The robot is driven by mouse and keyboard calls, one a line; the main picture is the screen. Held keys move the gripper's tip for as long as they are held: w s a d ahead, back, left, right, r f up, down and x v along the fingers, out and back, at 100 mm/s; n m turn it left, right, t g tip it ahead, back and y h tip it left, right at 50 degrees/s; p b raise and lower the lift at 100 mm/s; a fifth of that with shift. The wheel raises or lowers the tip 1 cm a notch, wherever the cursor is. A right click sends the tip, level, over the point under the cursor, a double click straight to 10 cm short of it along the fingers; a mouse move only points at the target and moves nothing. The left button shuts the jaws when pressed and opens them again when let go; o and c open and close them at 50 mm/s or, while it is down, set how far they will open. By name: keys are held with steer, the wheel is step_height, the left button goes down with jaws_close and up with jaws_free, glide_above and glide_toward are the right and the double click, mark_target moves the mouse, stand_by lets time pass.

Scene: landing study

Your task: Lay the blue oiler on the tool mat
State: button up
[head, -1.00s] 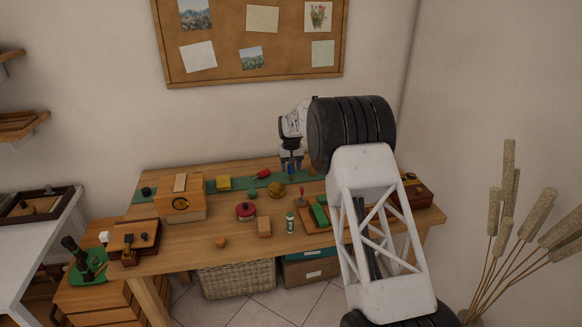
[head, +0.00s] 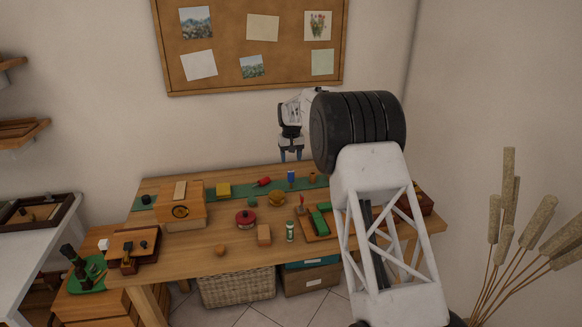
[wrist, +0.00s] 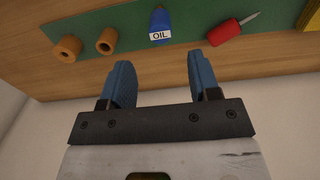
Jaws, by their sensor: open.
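The blue oiler (head: 291,176) with a white OIL label is on the green tool mat (head: 235,190) at the back of the bench. I cannot tell surely whether it lies or stands. In the wrist view the oiler (wrist: 160,22) shows over the mat (wrist: 130,22), beyond the gap between my fingertips. My gripper (head: 291,157) is open and empty, above the oiler and apart from it. Its blue finger pads (wrist: 160,72) show wide apart in the wrist view.
On the mat, a red-handled screwdriver (wrist: 225,32) lies on one side of the oiler and two wooden rings (wrist: 85,47) on the other. A yellow block (head: 223,190), wooden box (head: 183,213) and red tin (head: 245,218) stand further left. My arm covers the bench's right part.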

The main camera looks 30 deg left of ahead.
steer(key=shift+r, duration=2.05)
